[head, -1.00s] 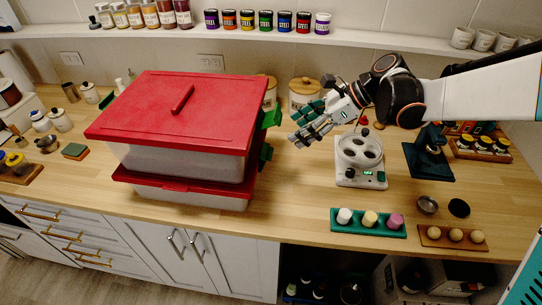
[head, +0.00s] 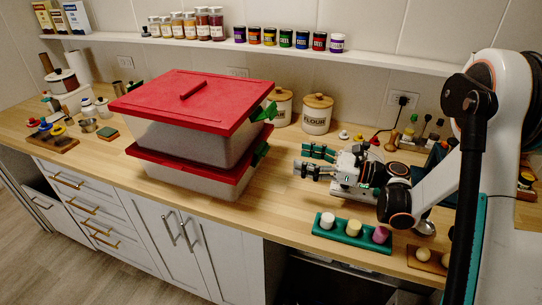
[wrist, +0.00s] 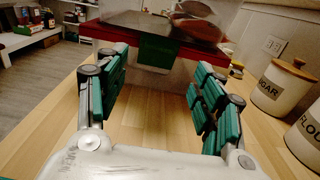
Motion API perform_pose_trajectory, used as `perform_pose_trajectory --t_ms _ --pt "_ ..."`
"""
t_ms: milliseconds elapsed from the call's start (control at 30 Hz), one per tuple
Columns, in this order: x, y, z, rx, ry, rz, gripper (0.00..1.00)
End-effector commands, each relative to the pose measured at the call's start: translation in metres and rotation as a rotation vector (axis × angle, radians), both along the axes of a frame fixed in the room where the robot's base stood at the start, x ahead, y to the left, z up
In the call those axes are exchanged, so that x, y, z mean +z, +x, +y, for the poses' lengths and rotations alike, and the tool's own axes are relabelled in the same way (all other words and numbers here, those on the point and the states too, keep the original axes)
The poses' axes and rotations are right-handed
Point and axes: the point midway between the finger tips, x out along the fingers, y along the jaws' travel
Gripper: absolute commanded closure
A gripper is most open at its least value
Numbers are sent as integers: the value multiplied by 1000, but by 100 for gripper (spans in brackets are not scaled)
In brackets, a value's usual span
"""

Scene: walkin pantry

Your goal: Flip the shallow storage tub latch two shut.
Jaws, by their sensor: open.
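Two translucent tubs with red lids are stacked on the wooden counter. The shallow lower tub (head: 190,178) carries the deeper upper tub (head: 185,138). A green latch (head: 260,153) shows on the lower tub's right side, and another green latch (head: 264,112) sticks out at the upper tub's right side. My gripper (head: 313,161) is right of the stack, open and empty, with its fingers pointing at it. In the wrist view a green latch (wrist: 155,53) at the red rim lies ahead between my spread fingers (wrist: 161,80), apart from them. Whether it is fastened is unclear.
Sugar and flour canisters (head: 317,115) stand behind my gripper. A green tray (head: 350,233) with several small pieces sits near the front edge. Bare counter lies between my gripper and the stack.

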Motion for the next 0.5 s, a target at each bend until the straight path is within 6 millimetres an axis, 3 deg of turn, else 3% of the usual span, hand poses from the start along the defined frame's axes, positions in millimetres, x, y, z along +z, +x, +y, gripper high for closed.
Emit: perform_pose_trajectory --t_ms 300,500 --pt "-2 21 60 4 -1 0 38" --pt "-1 30 85 3 -1 0 38"
